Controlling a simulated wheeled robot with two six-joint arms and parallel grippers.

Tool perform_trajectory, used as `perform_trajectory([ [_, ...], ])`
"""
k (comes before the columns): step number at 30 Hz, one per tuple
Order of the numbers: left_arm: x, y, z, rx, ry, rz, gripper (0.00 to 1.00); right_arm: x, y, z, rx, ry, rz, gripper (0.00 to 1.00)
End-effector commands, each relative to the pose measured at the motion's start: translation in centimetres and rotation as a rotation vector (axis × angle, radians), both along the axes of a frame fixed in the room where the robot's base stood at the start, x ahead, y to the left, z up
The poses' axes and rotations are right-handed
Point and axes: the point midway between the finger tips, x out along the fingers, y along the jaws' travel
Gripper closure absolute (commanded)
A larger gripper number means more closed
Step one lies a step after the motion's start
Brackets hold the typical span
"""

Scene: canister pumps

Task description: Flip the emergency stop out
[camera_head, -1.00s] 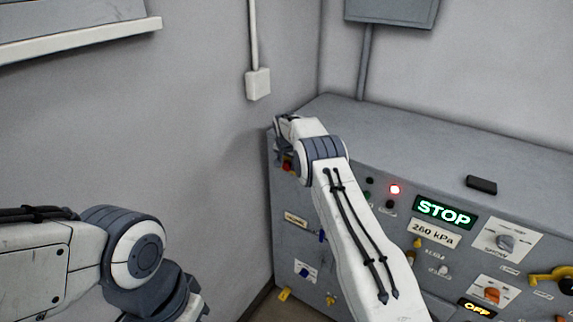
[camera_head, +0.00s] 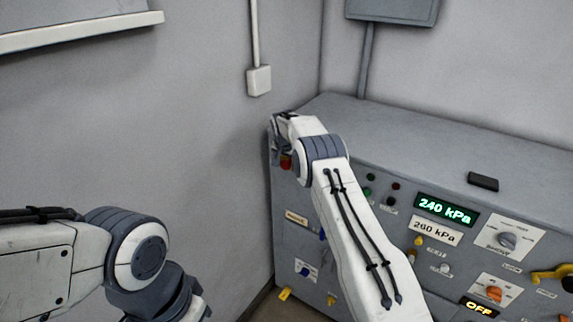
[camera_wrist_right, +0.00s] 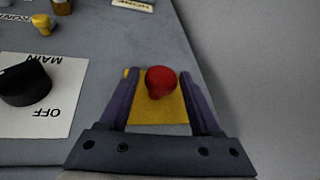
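The emergency stop is a red mushroom button (camera_wrist_right: 160,81) on a yellow plate (camera_wrist_right: 171,108) at the console's end. In the head view the red button (camera_head: 286,162) is partly hidden by my right wrist. My right gripper (camera_wrist_right: 160,100) is open, one finger on each side of the button in the wrist view, with gaps and no clear contact. In the head view my right gripper (camera_head: 276,135) is mostly hidden at the console's far left edge. My left arm is at the lower left, its gripper outside the picture.
The grey console (camera_head: 420,150) carries a green display (camera_head: 446,210) reading 240 kPa, a 260 kPa label (camera_head: 435,233), unlit lamps and several knobs. A black MAIN knob (camera_wrist_right: 25,84) sits near my right gripper. A wall stands close on the left.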

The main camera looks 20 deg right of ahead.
Motion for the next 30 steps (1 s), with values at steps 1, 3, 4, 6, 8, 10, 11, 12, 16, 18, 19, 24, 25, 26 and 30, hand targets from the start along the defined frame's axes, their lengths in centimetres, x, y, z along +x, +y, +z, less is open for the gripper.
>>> perform_trajectory([
  [1, 0.0, 0.0, 0.0, 0.000, 0.000, 0.000, 1.00, 0.0, 0.1, 0.0, 0.000, -0.001, 0.001, 0.20],
  [3, 0.0, 0.0, 0.0, 0.000, 0.000, 0.000, 1.00, 0.1, 0.1, 0.0, 0.000, -0.002, 0.002, 0.20],
  [4, 0.0, 0.0, 0.0, 0.000, 0.000, 0.000, 1.00, 0.1, 0.1, 0.0, -0.001, -0.003, 0.002, 0.20],
  [6, 0.0, 0.0, 0.0, 0.000, 0.000, 0.000, 1.00, 0.1, 0.2, 0.0, 0.000, -0.003, 0.003, 0.20],
  [8, 0.0, 0.0, 0.0, 0.000, 0.000, 0.000, 1.00, 0.1, 0.2, 0.0, 0.000, -0.003, 0.003, 0.20],
  [10, 0.0, 0.0, 0.0, 0.000, 0.000, 0.000, 1.00, 0.1, 0.1, 0.1, 0.000, -0.005, 0.003, 0.20],
  [11, 0.0, 0.0, -0.1, 0.000, 0.000, 0.000, 1.00, 0.1, 0.1, 0.1, 0.000, -0.005, 0.002, 0.20],
  [12, 0.0, 0.0, -0.2, 0.000, 0.000, 0.000, 1.00, 0.0, 0.1, 0.3, 0.000, -0.005, 0.002, 0.20],
  [16, 0.0, 0.0, -1.0, 0.000, 0.000, 0.001, 1.00, -0.4, 0.3, 1.4, 0.000, -0.007, 0.002, 0.20],
  [18, 0.0, 0.0, -1.6, 0.000, 0.000, 0.002, 1.00, -0.9, 0.4, 2.3, 0.000, -0.008, 0.001, 0.20],
  [19, 0.0, 0.0, -1.9, 0.000, 0.000, 0.002, 1.00, -1.1, 0.5, 2.8, 0.000, -0.008, 0.001, 0.20],
  [24, 0.0, 0.0, -3.4, 0.000, 0.000, 0.005, 1.00, -2.4, 0.9, 5.9, 0.000, -0.009, 0.000, 0.20],
  [25, 0.0, 0.0, -3.6, 0.000, 0.001, 0.006, 1.00, -2.7, 1.0, 6.4, 0.000, -0.008, 0.000, 0.20],
  [26, 0.0, 0.0, -3.8, 0.000, 0.001, 0.006, 1.00, -2.9, 1.1, 6.8, -0.001, -0.006, 0.001, 0.20],
  [30, 0.0, 0.0, -4.3, 0.000, 0.001, 0.006, 1.00, -3.6, 1.3, 8.6, 0.000, -0.006, 0.000, 0.20],
])
